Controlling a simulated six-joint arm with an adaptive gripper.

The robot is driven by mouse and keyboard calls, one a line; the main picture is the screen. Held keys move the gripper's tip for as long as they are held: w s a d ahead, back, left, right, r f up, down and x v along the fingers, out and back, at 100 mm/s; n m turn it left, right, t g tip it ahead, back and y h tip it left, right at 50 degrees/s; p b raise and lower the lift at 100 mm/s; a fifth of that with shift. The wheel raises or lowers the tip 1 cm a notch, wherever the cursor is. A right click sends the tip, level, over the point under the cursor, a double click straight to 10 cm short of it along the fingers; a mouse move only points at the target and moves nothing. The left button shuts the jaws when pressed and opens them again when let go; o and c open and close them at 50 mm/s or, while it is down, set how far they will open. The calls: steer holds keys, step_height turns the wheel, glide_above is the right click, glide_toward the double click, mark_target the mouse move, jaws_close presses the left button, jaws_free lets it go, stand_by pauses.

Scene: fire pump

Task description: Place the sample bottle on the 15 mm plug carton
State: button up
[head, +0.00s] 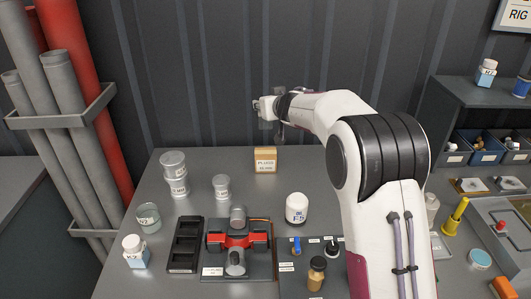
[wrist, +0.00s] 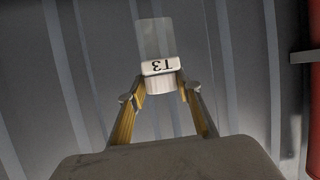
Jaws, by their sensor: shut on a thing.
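The sample bottle (wrist: 155,40) is clear with a white cap and a white label reading T3, upside down in the wrist view. My gripper (wrist: 161,90) is shut on the bottle at its white cap end, with a yellow-lined finger on each side. In the head view my gripper's end is small, near the back wall above the carton, and I cannot clearly make out the bottle there. The 15 mm plug carton (head: 265,161) is a small tan box with a white label, standing upright at the table's back. I see nothing on its top.
Stacked clear tubs (head: 174,175) and a smaller tub (head: 221,187) stand left of the carton. A white bottle (head: 297,208) stands in front of it, right of a red pump part (head: 238,240). The grey wall is close behind.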

steer(key=shift+f, duration=0.25)
steer(key=shift+f, duration=2.65)
steer(key=shift+f, duration=0.1)
steer(key=shift+f, duration=2)
steer(key=shift+f, duration=0.15)
steer(key=o, duration=1.1)
steer(key=shift+r, duration=0.2)
